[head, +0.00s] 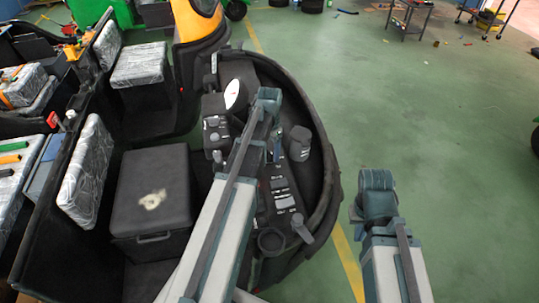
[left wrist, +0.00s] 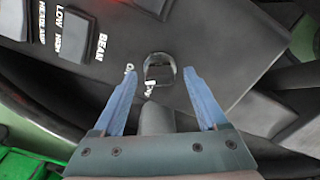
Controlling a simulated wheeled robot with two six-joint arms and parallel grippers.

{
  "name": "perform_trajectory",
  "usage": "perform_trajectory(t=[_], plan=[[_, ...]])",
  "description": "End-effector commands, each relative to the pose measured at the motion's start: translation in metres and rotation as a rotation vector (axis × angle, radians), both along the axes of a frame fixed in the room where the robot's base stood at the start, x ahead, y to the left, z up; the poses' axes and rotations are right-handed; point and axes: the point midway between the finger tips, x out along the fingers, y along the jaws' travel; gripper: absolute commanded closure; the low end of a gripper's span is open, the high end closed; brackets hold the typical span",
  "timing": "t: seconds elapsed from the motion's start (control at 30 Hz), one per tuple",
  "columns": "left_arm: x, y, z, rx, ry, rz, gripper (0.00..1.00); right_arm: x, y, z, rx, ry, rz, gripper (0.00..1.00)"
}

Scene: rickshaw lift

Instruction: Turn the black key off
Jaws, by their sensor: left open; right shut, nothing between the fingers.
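The black key (head: 158,203) is not clearly made out in the head view, where a dark box with a worn patch stands left of my left arm. In the left wrist view, a dark key switch (left wrist: 159,69) with a metal ring sits on a dark panel, with small white lettering beside it. My left gripper (left wrist: 163,80) is open, its two blue fingers on either side of the switch, with no clear contact. A grey rounded part shows between the fingers. My right arm shows at the lower right in the head view; its fingers are not visible.
Wrapped seats (head: 88,172) stand at the left.

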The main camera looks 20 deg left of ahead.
Motion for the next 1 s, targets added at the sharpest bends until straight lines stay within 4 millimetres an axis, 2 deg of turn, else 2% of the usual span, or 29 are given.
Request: perform_trajectory(t=[0.2, 0.23, 0.63, 1.0], plan=[[0.0, 0.0, 0.0004, 0.0, 0.0, 0.0, 0.25, 0.0, 0.0, 0.0004, 0.0, 0.0, 0.0, 1.0], [0.0, 0.0, 0.0004, 0.0, 0.0, 0.0, 0.29, 0.0, 0.0, 0.0004, 0.0, 0.0, 0.0, 1.0], [0.0, 0.0, 0.0004, 0.0, 0.0, 0.0, 1.0, 0.0, 0.0, 0.0004, 0.0, 0.0, 0.0, 1.0], [0.0, 0.0, 0.0003, 0.0, 0.0, 0.053, 1.0, 0.0, 0.0, 0.0003, 0.0, 0.0, 0.0, 1.0]])
